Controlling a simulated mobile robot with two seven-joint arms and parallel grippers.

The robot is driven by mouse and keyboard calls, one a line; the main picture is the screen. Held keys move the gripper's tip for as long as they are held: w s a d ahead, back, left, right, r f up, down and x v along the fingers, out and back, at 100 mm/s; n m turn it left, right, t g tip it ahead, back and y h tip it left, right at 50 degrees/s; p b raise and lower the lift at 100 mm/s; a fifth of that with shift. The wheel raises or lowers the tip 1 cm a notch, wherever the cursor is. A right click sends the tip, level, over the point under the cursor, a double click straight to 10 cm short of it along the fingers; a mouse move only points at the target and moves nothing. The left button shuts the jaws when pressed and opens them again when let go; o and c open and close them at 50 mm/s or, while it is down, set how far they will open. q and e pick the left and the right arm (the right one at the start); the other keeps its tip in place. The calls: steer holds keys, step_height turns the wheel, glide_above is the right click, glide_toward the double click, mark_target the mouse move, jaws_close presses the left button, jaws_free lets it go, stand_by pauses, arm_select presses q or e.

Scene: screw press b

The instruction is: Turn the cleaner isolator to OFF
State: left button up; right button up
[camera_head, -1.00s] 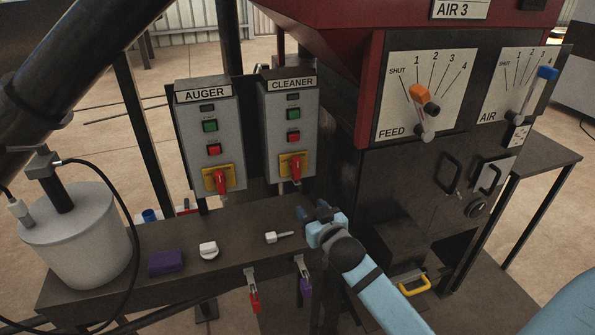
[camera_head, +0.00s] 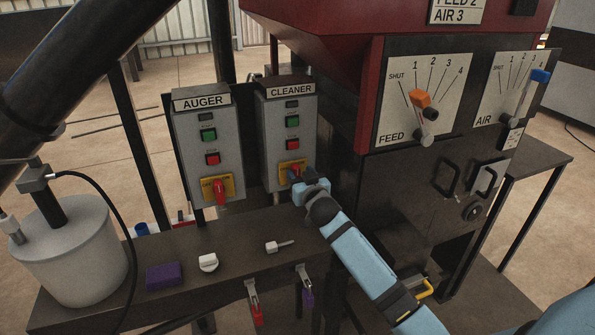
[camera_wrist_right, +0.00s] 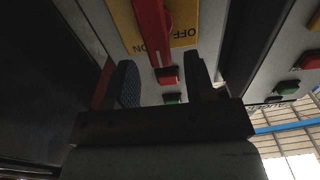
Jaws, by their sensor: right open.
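The CLEANER box (camera_head: 291,142) stands upright in the head view. Its isolator has a yellow plate (camera_head: 287,166), partly covered by my right gripper (camera_head: 298,178), which is close in front of it. In the right wrist view the isolator's red handle (camera_wrist_right: 152,25) crosses the yellow plate (camera_wrist_right: 184,30), whose OFF and ON lettering appears upside down. My right gripper (camera_wrist_right: 164,78) is open there, its two fingers apart and the handle roughly in line with the gap. I cannot tell whether a finger touches the handle. My left gripper is not in view.
The AUGER box (camera_head: 207,140), with a similar red handle (camera_head: 219,191), stands to the left. A bench (camera_head: 225,250) below holds a purple block (camera_head: 163,276), a white knob (camera_head: 208,262) and a small white tool (camera_head: 277,246). The FEED panel (camera_head: 400,95) is to the right.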

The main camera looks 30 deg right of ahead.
steer(key=shift+x, duration=1.3)
jaws_close()
